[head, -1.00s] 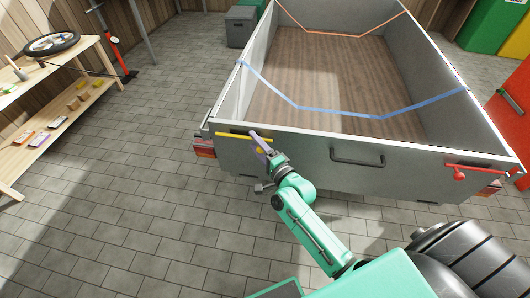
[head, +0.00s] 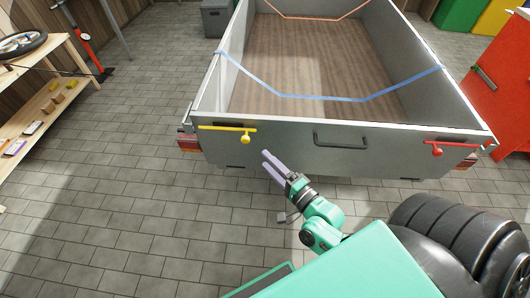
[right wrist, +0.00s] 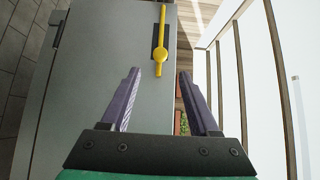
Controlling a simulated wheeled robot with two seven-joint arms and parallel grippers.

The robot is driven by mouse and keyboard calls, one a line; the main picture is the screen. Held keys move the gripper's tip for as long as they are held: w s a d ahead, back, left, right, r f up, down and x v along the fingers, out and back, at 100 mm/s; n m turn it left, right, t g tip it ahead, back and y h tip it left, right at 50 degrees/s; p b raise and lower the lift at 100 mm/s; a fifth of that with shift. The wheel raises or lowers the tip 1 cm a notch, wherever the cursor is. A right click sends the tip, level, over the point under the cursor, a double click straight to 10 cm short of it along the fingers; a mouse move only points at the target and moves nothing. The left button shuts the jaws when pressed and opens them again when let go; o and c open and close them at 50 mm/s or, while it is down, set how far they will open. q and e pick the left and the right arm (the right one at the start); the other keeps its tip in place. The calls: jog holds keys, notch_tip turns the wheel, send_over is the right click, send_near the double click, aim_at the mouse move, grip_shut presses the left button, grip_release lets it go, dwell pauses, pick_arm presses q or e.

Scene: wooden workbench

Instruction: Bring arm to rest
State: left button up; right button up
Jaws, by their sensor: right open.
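My right gripper (head: 265,159) is open and empty, at the end of my green arm. It is in front of the trailer's grey tailgate, a little below and right of the yellow latch (head: 245,138). The latch's bar lies about level in the head view, with its round knob bare. In the right wrist view the open purple fingers (right wrist: 158,74) point towards the yellow latch (right wrist: 160,45), which is beyond the fingertips and apart from them. My left gripper is in neither view.
The grey trailer (head: 345,160) has a handle (head: 340,141) mid-tailgate and a red latch (head: 437,148) at right. Blue (head: 365,100) and orange straps span its bed. Wooden shelves (head: 50,105) stand left, a red cabinet (head: 500,85) right. The paved floor (head: 150,190) at left is clear.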

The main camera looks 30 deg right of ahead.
jog(key=s+d+f+n+g+h, duration=0.15)
jog(key=s+f+n+g, duration=0.3)
jog(key=f, duration=0.65)
jog(key=s+d+f+n+g+h, duration=0.1)
jog(key=s+d+f+n+g, duration=0.25)
jog(key=f, duration=0.85)
jog(key=s+f+n+g+h, duration=0.1)
jog(key=s+f+n+g, duration=0.25)
jog(key=s+f, duration=0.55)
jog(key=s+f+n+g, duration=0.4)
jog(key=s+f+n, duration=0.2)
jog(key=s+f, duration=0.4)
notch_tip(320, 180, up, 14)
jog(key=s+g+p, duration=0.1)
jog(key=s+p, duration=0.1)
jog(key=p, duration=1.2)
jog(key=shift+s+d, duration=0.2)
jog(key=shift+d, duration=0.2)
jog(key=shift+h, duration=0.25)
